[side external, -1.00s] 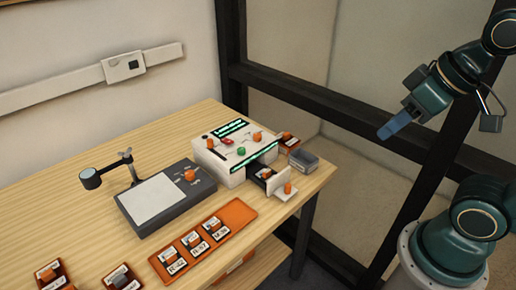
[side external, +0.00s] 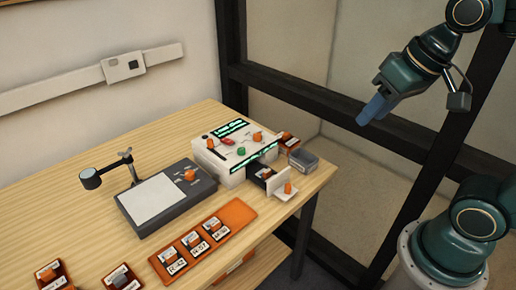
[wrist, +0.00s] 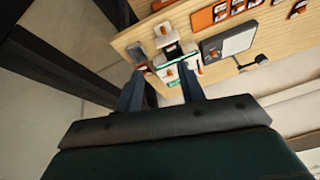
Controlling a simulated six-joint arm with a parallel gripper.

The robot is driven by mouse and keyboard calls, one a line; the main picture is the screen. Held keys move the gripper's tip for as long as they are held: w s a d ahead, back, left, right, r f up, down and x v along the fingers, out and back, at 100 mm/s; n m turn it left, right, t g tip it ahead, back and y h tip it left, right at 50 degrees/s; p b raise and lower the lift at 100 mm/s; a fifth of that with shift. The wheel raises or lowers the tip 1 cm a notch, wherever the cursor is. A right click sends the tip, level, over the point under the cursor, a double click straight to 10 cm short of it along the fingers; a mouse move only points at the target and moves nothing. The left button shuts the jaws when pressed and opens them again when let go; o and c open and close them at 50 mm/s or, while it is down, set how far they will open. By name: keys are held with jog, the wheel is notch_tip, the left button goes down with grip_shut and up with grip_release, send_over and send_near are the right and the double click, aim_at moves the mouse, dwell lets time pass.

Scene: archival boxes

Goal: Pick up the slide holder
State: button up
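Several small holders with orange knobs and white labels could be the slide holder; I cannot tell which one is meant. One holder (side external: 265,173) sits in the open drawer at the front of the white machine (side external: 222,172). Others stand in the orange tray (side external: 241,212), and two more are at the table's near left, one of them here (side external: 50,275). My gripper (side external: 366,116) hangs in the air to the right of the table, well apart from everything. In the wrist view my gripper (wrist: 160,70) has its two fingers spread and nothing between them.
A grey box (side external: 303,161) stands at the table's right edge beside the drawer. A dark light pad (side external: 165,203) with a lamp on an arm (side external: 92,178) is left of the machine. Dark frame posts (side external: 235,60) rise behind the table. The table's left part is bare.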

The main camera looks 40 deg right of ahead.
jog(key=w+m+g, duration=0.2)
jog(key=w+m, duration=0.3)
jog(key=w, duration=0.3)
jog(key=m+g+y, duration=0.3)
jog(key=m, duration=0.8)
send_over(267, 171)
jog(key=d, duration=0.2)
jog(key=shift+s+f, duration=0.1)
jog(key=shift+f, duration=12.2)
jog(key=shift+a, duration=0.1)
jog(key=shift+x, duration=2.6)
grip_shut()
